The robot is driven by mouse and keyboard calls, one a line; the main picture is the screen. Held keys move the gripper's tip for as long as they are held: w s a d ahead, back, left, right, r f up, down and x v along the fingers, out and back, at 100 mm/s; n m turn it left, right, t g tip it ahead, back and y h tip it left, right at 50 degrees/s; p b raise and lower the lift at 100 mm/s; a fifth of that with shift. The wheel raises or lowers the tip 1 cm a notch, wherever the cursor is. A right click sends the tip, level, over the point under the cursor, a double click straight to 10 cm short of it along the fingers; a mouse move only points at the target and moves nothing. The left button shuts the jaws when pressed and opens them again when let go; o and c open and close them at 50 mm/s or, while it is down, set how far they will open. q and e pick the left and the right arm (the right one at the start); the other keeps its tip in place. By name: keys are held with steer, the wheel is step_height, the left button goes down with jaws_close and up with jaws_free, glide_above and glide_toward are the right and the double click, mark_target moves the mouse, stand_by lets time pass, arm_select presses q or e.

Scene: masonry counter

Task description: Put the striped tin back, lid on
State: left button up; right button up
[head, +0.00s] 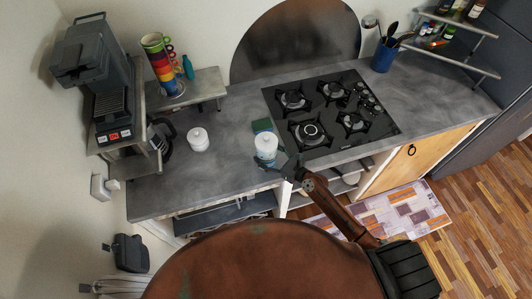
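A small white tin with bluish markings (266,147) stands upright near the front edge of the grey counter, left of the hob. Its top looks white; at this size I cannot tell a separate lid. My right gripper (288,162) is at the tin's lower right side, very close to it. I cannot tell whether it touches the tin or how far its fingers are apart. A white lidded jar (198,140) stands farther left on the counter. My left gripper is not in view.
A blue-green sponge (262,126) lies just behind the tin. The black gas hob (330,112) is to the right. A coffee machine (108,90) and a shelf with stacked coloured cups (160,62) stand at left. The counter between jar and tin is clear.

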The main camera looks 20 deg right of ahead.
steer(key=o, duration=0.3)
steer(key=shift+r, duration=0.2)
steer(key=b+v, duration=0.2)
steer(key=v, duration=0.9)
steer(key=shift+f, duration=0.2)
steer(key=shift+s+d+r, duration=0.2)
steer(key=shift+s+d, duration=0.1)
steer(key=shift+s, duration=0.1)
